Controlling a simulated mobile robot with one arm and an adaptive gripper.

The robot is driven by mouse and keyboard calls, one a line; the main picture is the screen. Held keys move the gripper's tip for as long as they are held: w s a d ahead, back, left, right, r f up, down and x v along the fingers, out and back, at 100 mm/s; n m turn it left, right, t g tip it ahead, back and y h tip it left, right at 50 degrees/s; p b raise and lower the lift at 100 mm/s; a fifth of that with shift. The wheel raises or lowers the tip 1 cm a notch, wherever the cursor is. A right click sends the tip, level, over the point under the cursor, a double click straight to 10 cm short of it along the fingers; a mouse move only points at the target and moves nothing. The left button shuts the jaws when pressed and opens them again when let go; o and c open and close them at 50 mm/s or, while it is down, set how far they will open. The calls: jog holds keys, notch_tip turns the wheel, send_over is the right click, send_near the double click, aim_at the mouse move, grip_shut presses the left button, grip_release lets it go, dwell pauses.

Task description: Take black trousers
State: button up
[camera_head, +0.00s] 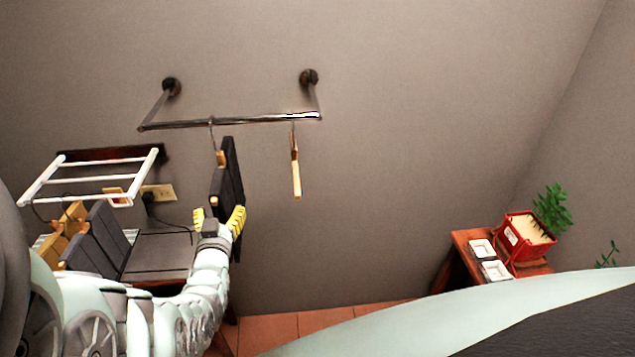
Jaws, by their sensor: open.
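The black trousers (233,170) hang folded over a wooden hanger (221,158) on the wall rail. My gripper (218,218) is at the lower part of the trousers, its yellow fingers spread wide. The right finger overlaps the trousers' lower edge; the left finger is to their left. I cannot tell whether either finger touches the cloth. Part of the trousers' lower end is hidden behind my gripper.
The metal rail (230,121) also carries an empty wooden hanger (296,174). A white rack (90,177) at left has dark garments (100,238) below it. A wooden table (462,246) at right holds a red box (524,238). Wall between is clear.

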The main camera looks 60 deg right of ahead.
jog(key=shift+x, duration=0.9)
jog(key=shift+s+d, duration=0.1)
jog(key=shift+s, duration=0.05)
grip_shut()
